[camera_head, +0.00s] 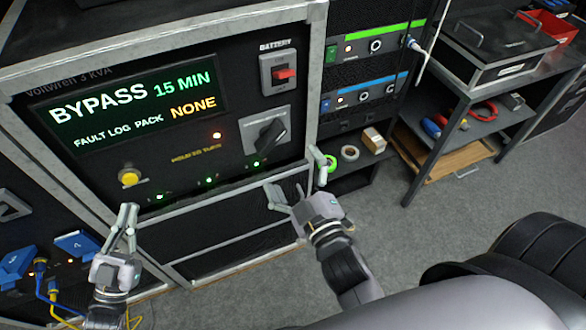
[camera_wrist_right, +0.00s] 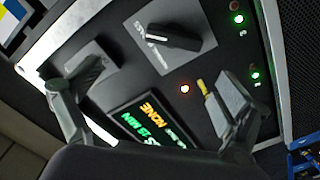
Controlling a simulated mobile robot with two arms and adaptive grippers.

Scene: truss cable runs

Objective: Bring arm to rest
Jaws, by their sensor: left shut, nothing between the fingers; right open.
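My left gripper (camera_head: 124,222) is at the lower left of the head view, its fingers shut and empty, pointing up below the yellow button (camera_head: 129,177). My right gripper (camera_head: 297,178) is open and empty in front of the cabinet's lower right edge. In the right wrist view its two fingers (camera_wrist_right: 160,85) are spread wide, with the panel between and beyond them. The black rotary switch (camera_head: 270,135) is above my right gripper in the head view and near the top of the wrist view (camera_wrist_right: 168,38). No touch with the panel is visible.
The cabinet's display (camera_head: 135,105) reads BYPASS, 15 MIN. A red battery switch (camera_head: 285,75) is above the rotary switch. Blue plugs (camera_head: 75,244) with cables are at lower left. A shelf table (camera_head: 480,110) stands at right. Grey floor (camera_head: 450,215) is open at right.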

